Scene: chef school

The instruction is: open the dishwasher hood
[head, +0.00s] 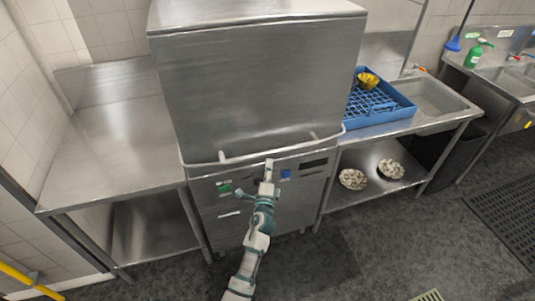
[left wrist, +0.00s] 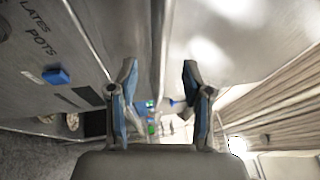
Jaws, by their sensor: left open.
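The dishwasher hood (head: 255,85) is a large steel box, lowered over the machine's front panel (head: 225,195). A thin handle bar (head: 220,163) runs across the lower front of the hood. My left gripper (head: 268,165) is at the middle of this bar, in front of the hood's lower edge. In the left wrist view its two fingers (left wrist: 160,90) are open and apart. The handle bar (left wrist: 158,50) runs lengthwise in the picture between them. I cannot tell whether either finger touches it. My right gripper is in neither view.
A bare steel counter (head: 110,120) adjoins on the left. On the right, a blue rack (head: 385,112) holds a yellow item (head: 368,80) beside a sink (head: 425,95). Stacked plates (head: 352,179) sit on the shelf below. The floor (head: 370,255) in front is clear.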

